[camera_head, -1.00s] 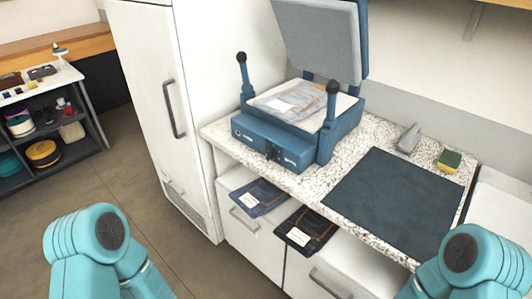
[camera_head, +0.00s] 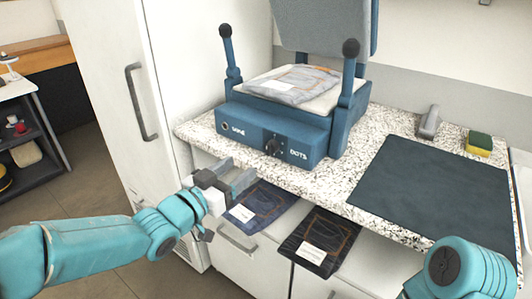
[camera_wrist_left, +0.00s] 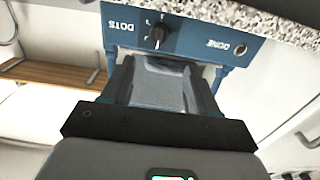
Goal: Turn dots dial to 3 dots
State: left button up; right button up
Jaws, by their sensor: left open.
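The dots dial (camera_head: 272,146) is a small black knob on the front of the blue press (camera_head: 312,138), left of the "DOTS" label. In the left wrist view the dial (camera_wrist_left: 158,35) appears upside down with small marks around it; I cannot read its setting surely. My left gripper (camera_head: 241,174) is open, in front of and below the panel, a little left of the dial and apart from it. In the wrist view its fingers (camera_wrist_left: 160,72) point toward the panel with the dial beyond them. My right gripper is out of view.
A "DONE" button (camera_head: 226,126) is at the panel's left. Folded jeans (camera_head: 292,84) lie on the press pad below its raised lid. Two dark jeans (camera_head: 262,202) hang over the drawers below. A dark mat (camera_head: 430,190), sponge (camera_head: 479,142) and grey tool (camera_head: 429,122) lie right.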

aim_at(267, 150)
pick_arm(q)
jog(key=x, duration=1.1)
jog(key=shift+s+d+f, duration=0.1)
jog(key=shift+d, duration=0.05)
jog(key=c, duration=1)
